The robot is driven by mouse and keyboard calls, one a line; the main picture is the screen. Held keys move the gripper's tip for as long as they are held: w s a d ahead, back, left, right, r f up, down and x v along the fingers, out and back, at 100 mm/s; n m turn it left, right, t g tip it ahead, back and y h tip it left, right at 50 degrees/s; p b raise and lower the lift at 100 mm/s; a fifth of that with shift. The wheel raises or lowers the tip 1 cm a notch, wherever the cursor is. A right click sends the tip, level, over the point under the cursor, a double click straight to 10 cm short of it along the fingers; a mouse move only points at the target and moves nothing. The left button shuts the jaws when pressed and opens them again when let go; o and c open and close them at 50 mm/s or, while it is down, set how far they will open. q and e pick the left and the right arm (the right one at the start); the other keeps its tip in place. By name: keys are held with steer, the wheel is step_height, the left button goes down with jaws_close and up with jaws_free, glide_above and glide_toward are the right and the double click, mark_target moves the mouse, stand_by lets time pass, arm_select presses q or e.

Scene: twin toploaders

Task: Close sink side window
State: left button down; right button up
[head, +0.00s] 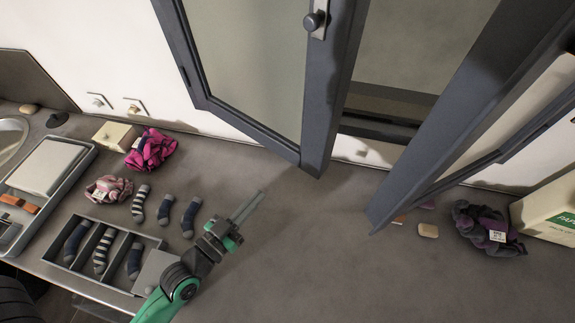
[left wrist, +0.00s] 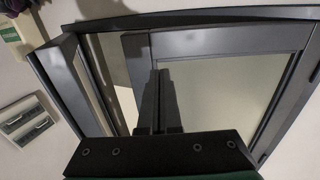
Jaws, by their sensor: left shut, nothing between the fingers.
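The window has two dark grey framed sashes. The left sash (head: 318,115), on the side of the round basin, stands ajar with its free edge out over the counter; its knob handle (head: 315,20) is at the top. The right sash (head: 440,150) is swung wide into the room. An open gap shows between them. My left gripper (head: 259,197) is shut and empty, above the counter, below and left of the left sash's lower corner. In the left wrist view its fingers (left wrist: 158,78) overlap a framed glass pane (left wrist: 215,85) behind them. My right gripper is not in view.
Several socks (head: 190,217) and a divided sock box (head: 72,268) lie left of my left arm. A pink scrunchie (head: 150,150) and the basin rim (head: 25,135) are farther left. A soap bar (head: 428,230) and a dark scrunchie (head: 485,228) lie right. The counter's middle is clear.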

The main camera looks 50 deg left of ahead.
mark_target(294, 158)
arm_select(q)
steer(key=p+x, duration=0.1)
steer(key=x, duration=1.1)
steer(key=shift+w, duration=0.4)
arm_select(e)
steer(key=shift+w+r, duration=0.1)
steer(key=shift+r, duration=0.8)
